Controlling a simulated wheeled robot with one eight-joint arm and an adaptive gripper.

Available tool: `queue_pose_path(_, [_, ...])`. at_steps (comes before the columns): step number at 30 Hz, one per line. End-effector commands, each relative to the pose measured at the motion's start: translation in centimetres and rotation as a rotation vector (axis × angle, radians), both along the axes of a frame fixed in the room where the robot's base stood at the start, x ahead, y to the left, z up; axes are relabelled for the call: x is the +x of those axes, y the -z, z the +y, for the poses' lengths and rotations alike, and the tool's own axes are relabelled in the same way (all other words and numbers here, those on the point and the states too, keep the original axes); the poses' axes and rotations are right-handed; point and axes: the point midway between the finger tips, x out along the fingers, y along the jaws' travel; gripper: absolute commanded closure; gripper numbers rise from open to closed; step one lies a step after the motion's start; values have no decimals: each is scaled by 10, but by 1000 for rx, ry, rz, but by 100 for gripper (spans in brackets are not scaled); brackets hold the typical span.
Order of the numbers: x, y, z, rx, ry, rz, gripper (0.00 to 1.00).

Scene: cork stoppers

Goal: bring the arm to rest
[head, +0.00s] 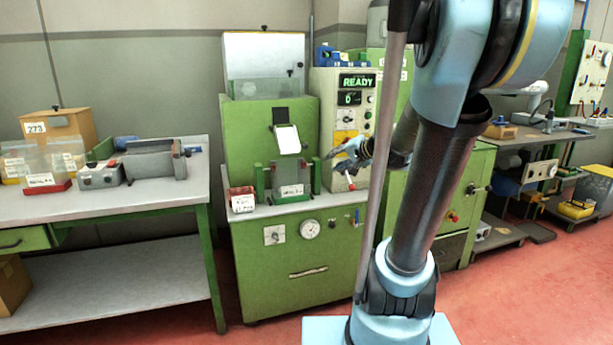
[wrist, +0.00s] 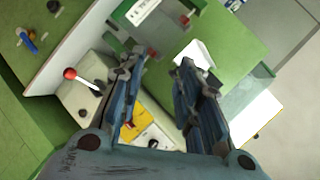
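My arm rises at the right of the head view and reaches behind its own upper link toward the green machine. My gripper (head: 341,157) is in front of the machine's control panel, a little right of the white sheet (head: 287,139). In the wrist view my gripper (wrist: 160,75) has its two blue fingers spread apart. Nothing is between them, so it is open and empty. No cork stopper can be made out in either view.
The green machine (head: 268,153) has a panel display (head: 357,80) reading READY. A red-knobbed lever (wrist: 70,74) is near the left finger in the wrist view. A grey table (head: 100,195) with bins stands left. Red floor is open at the lower right.

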Motion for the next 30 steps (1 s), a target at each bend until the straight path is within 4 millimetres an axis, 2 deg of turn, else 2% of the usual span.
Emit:
queue_pose_path(1, [-20, 11, 5, -51, -34, 25, 68])
queue_pose_path(8, [-102, 65, 6, -299, -169, 153, 68])
queue_pose_path(14, [-173, 110, -14, -514, -266, 277, 68])
queue_pose_path(18, [-219, 139, -36, -664, -319, 367, 68])
queue_pose_path(24, [-267, 165, -68, -828, -361, 471, 68])
queue_pose_path(30, [-285, 173, -83, -895, -372, 517, 68])
